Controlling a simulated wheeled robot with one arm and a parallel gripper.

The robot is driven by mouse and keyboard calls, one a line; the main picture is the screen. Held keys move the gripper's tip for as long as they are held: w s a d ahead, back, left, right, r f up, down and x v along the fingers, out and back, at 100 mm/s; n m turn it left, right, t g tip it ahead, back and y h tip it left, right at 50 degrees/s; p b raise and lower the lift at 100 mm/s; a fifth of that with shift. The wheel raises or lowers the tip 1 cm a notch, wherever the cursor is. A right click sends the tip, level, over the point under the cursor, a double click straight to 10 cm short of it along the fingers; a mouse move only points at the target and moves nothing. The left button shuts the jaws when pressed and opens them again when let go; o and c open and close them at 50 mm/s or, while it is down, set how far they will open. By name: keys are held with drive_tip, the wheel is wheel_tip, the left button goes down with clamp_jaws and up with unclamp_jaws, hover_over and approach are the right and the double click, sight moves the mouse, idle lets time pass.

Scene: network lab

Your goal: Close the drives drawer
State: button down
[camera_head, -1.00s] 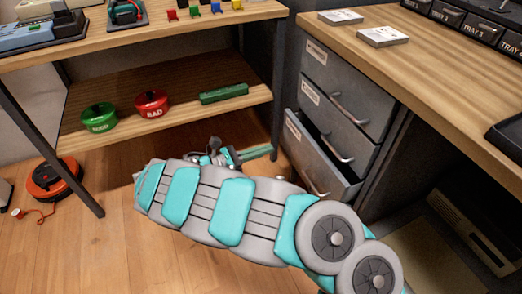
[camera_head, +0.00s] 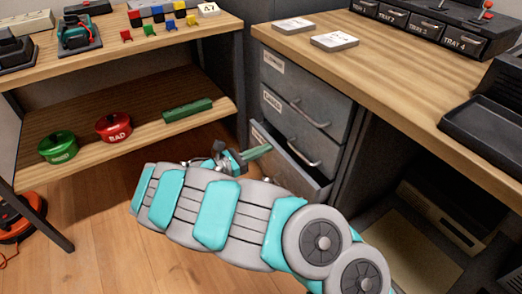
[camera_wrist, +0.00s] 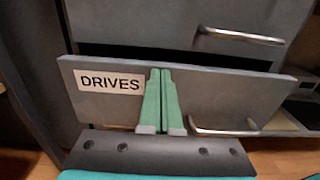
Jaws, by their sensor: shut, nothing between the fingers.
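The drives drawer (camera_head: 314,177) is the bottom drawer of the grey cabinet under the right-hand desk. It stands partly open, with a dark gap behind its top edge. In the wrist view, its grey front (camera_wrist: 225,92) carries a "DRIVES" label at left and a bar handle (camera_wrist: 225,131) at lower right. My gripper (camera_head: 266,150) is shut and empty, its green fingers pointing at the drawer front. In the wrist view, the fingertips (camera_wrist: 160,72) overlap the front just right of the label, near its top edge. I cannot tell whether they touch it.
Two closed drawers (camera_head: 305,85) sit above. The wooden desktop (camera_head: 375,70) holds cards and a tray unit (camera_head: 425,25). A shelf (camera_head: 85,110) at left bears a green tin, a red "BAD" tin and a green block. Open floor (camera_head: 110,235) lies at left.

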sight(276, 143)
drive_tip(key=shift+x, duration=2.5)
drive_tip(key=shift+r, duration=0.1)
